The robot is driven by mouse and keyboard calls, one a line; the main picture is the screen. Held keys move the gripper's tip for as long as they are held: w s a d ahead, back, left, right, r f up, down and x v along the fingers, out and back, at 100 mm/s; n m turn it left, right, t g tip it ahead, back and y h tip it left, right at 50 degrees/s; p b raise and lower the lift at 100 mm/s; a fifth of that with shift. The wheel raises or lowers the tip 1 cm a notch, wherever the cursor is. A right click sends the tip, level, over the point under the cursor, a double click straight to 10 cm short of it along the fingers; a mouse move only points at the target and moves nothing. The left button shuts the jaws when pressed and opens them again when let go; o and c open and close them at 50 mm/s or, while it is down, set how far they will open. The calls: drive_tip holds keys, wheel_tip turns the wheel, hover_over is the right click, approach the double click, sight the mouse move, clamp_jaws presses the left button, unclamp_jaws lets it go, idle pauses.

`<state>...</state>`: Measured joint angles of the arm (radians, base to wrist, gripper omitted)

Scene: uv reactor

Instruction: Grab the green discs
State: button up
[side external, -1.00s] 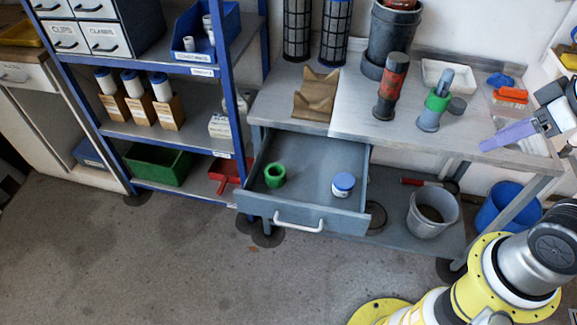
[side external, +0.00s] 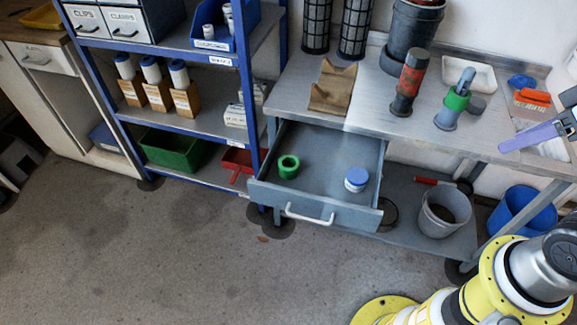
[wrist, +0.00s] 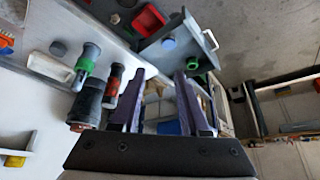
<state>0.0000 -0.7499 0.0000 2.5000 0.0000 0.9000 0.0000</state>
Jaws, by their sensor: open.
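One green ring-shaped disc (side external: 288,166) lies in the left part of the open grey drawer (side external: 313,205). In the wrist view this green disc (wrist: 192,63) is small, beyond my right finger. Another green ring (side external: 457,100) sits around a grey pipe piece standing on the bench; the wrist view shows this green ring (wrist: 85,64) at the left. My gripper (wrist: 160,75) is open and empty, with purple fingers apart. In the side view its purple finger (side external: 528,136) is above the bench's right end, apart from both green rings.
A blue-lidded jar (side external: 356,180) is in the drawer, right of the green disc. On the bench stand a black-and-red cylinder (side external: 408,82), a brown holder (side external: 333,87) and a white tray (side external: 470,73). Buckets sit below. The floor in front is clear.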

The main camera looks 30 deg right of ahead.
drive_tip(key=o, duration=0.9)
